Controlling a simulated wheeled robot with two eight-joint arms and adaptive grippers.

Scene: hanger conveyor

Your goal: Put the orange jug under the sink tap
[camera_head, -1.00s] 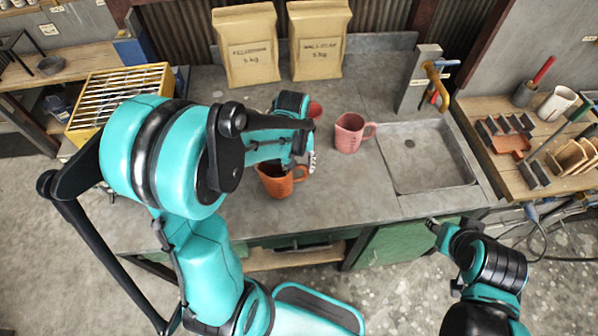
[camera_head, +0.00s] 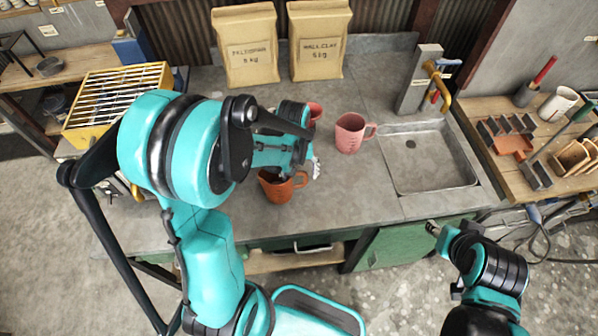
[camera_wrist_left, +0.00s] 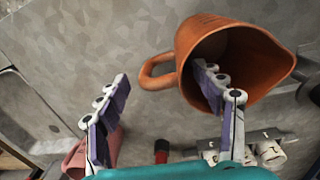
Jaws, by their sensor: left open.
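The orange jug (camera_head: 281,190) stands on the grey counter, partly covered by my left gripper (camera_head: 303,163). In the left wrist view the jug (camera_wrist_left: 262,60) shows its open mouth and its handle. My left gripper is open there, with one finger overlapping the jug's mouth and the other outside, beyond the handle. The handle and near wall lie between the fingers; contact cannot be told.
A pink jug (camera_head: 350,134) stands between the orange jug and the sink. A red object (camera_head: 315,111) is partly hidden behind my left gripper. Two paper bags (camera_head: 247,50) stand at the back. A yellow rack (camera_head: 118,95) is left; a wooden side bench (camera_head: 480,110) is right.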

